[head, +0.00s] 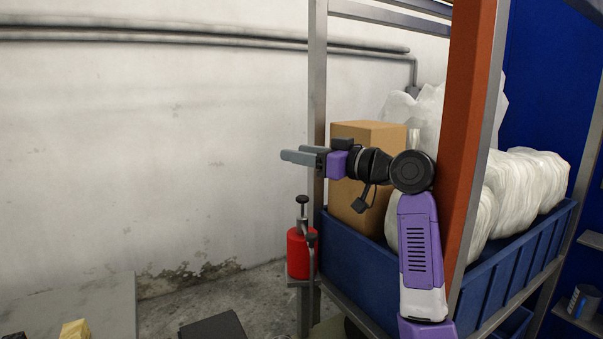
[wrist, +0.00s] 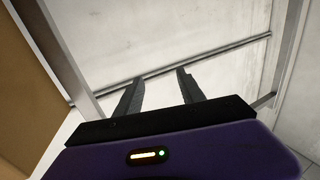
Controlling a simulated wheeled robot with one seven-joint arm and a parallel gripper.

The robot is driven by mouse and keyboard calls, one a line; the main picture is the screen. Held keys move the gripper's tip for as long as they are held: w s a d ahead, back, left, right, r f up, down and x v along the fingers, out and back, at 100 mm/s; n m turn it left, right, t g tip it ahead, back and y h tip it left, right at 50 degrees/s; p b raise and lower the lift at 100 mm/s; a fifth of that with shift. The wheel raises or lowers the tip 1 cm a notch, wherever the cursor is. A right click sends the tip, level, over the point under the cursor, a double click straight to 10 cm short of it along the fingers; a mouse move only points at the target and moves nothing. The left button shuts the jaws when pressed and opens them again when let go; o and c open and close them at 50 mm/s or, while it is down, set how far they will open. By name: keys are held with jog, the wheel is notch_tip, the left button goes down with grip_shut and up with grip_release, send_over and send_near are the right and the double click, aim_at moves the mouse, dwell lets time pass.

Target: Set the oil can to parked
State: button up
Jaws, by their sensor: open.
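The oil can (head: 299,254) is red with a dark pump knob on top and a dark spout or lever at its right side. It stands upright on a small post or stand beside the metal frame in the head view. My gripper (head: 283,157) is above the can, pointing left, apart from it and empty. In the wrist view my gripper's two fingers (wrist: 158,88) are spread, with only wall and pipe behind them. The can is not in the wrist view.
A metal rack with an upright post (head: 317,100) stands beside my arm. It holds a blue bin (head: 365,255), a cardboard box (head: 372,133) and wrapped white bundles (head: 525,185). A grey surface (head: 100,300) with a yellow block (head: 75,330) is at lower left. The space left of my gripper is clear.

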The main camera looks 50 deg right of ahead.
jog(key=shift+r, duration=0.5)
